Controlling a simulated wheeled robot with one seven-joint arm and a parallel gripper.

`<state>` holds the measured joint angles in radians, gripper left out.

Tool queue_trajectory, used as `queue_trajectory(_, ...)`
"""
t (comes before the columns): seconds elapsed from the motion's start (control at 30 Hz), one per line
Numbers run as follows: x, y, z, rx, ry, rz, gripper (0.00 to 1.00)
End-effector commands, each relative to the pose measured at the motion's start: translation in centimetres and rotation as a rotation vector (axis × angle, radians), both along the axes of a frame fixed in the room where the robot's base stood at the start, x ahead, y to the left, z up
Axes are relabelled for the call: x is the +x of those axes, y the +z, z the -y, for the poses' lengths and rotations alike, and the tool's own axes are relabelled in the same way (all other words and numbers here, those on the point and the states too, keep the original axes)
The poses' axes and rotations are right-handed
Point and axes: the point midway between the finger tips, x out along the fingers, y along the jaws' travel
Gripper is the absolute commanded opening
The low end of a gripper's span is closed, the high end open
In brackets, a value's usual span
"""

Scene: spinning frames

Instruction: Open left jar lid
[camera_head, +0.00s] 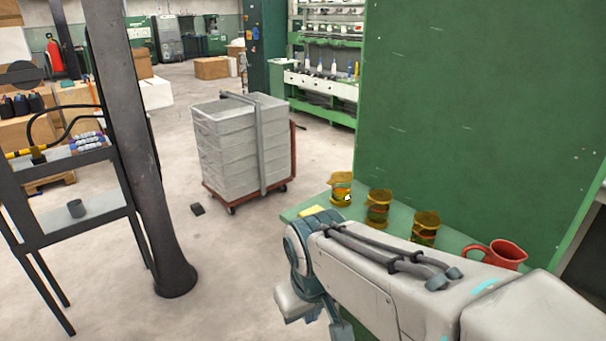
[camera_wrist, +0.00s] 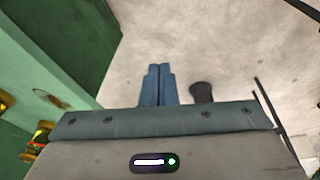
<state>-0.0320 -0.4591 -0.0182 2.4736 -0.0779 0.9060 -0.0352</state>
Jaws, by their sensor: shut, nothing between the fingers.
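Three jars with yellowish lids stand in a row on a green ledge. The left jar (camera_head: 341,189) is at the far end, the middle jar (camera_head: 378,207) is beside it, and the right jar (camera_head: 426,227) is nearest my arm. All look upright with lids on. Parts of jars show at the left edge of the wrist view (camera_wrist: 40,133). My gripper shows in the wrist view (camera_wrist: 158,83) with its two blue fingers together and empty, over the floor and apart from the jars. In the head view its fingertips are hard to make out.
A red jug (camera_head: 498,254) stands on the green ledge (camera_head: 294,213) right of the jars. A tall green panel (camera_head: 480,110) rises behind them. Stacked grey crates (camera_head: 238,150) stand on a trolley beyond. A dark column (camera_head: 140,150) and metal stand (camera_head: 75,212) are at left.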

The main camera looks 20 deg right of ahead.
Motion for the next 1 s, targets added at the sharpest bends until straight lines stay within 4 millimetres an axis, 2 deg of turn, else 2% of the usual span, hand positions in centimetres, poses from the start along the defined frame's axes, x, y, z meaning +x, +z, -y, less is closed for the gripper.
queue_trajectory(0.17,3.9,1.2,2.9,-0.224,0.276,-0.126,0.0)
queue_trajectory(0.27,6.9,1.7,4.9,-0.382,0.463,-0.22,0.0)
queue_trajectory(0.5,15.3,3.4,8.4,-0.775,0.907,-0.485,0.0)
queue_trajectory(0.7,22.5,4.9,8.8,-1.087,1.217,-0.727,0.0)
queue_trajectory(0.8,25.2,5.5,8.3,-1.203,1.319,-0.821,0.0)
queue_trajectory(0.9,27.0,5.9,7.9,-1.282,1.381,-0.888,0.0)
queue_trajectory(1.0,27.9,6.0,7.7,-1.322,1.412,-0.923,0.0)
